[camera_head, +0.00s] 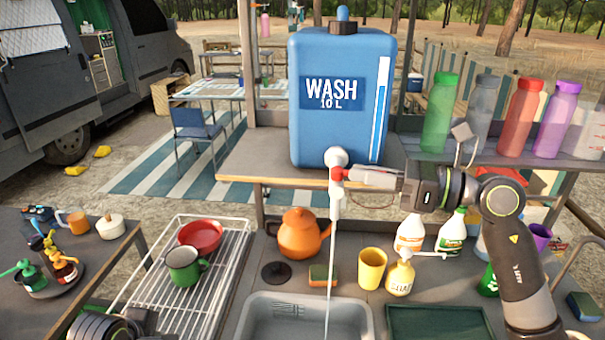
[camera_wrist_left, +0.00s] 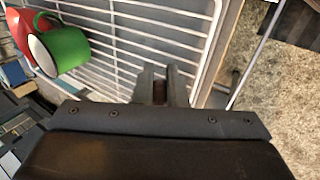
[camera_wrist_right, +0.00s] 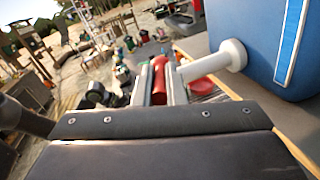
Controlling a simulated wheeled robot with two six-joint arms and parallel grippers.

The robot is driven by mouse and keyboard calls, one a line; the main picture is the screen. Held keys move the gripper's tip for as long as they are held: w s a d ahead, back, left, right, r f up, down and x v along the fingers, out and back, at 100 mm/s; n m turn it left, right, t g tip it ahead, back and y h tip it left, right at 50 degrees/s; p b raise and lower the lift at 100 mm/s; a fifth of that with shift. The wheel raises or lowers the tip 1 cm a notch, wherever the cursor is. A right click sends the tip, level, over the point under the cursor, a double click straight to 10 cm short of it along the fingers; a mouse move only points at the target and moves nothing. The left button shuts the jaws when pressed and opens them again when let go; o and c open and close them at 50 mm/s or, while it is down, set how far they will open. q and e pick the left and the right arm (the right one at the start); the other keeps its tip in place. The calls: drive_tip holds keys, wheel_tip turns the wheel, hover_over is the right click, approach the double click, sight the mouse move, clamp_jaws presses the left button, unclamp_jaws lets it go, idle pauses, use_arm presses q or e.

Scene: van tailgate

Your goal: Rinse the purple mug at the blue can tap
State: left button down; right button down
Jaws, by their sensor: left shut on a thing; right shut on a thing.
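The blue water can (camera_head: 345,95) stands on the wooden shelf. Its white tap (camera_head: 336,158) faces me, and a thin stream of water (camera_head: 328,265) falls from it into the sink (camera_head: 262,305). My right gripper (camera_head: 345,175) is shut on the tap's red lever (camera_wrist_right: 159,80). The purple mug (camera_head: 540,237) stands at the right of the counter, beyond my right arm and partly hidden. My left gripper (camera_wrist_left: 160,92) is low at the left by the wire rack (camera_head: 160,300). It is shut on a small dark brown thing that I cannot identify.
The rack holds a red bowl (camera_head: 200,235) and a green mug (camera_head: 184,266). An orange kettle (camera_head: 299,234), a sponge (camera_head: 322,274), a yellow cup (camera_head: 372,268) and several spray and soap bottles crowd the counter behind the sink. Coloured bottles line the shelf at right.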

use_arm(q)
drive_tip(key=shift+s, duration=0.1)
use_arm(e)
drive_tip(key=shift+s+t, duration=0.15)
drive_tip(key=shift+t, duration=0.15)
drive_tip(key=shift+m, duration=0.3)
use_arm(q)
drive_tip(key=shift+a, duration=0.1)
use_arm(e)
drive_tip(key=c, duration=1.5)
unclamp_jaws()
drive_tip(key=shift+a, duration=0.1)
use_arm(q)
drive_tip(key=shift+r, duration=0.1)
use_arm(e)
drive_tip(key=shift+r, duration=0.1)
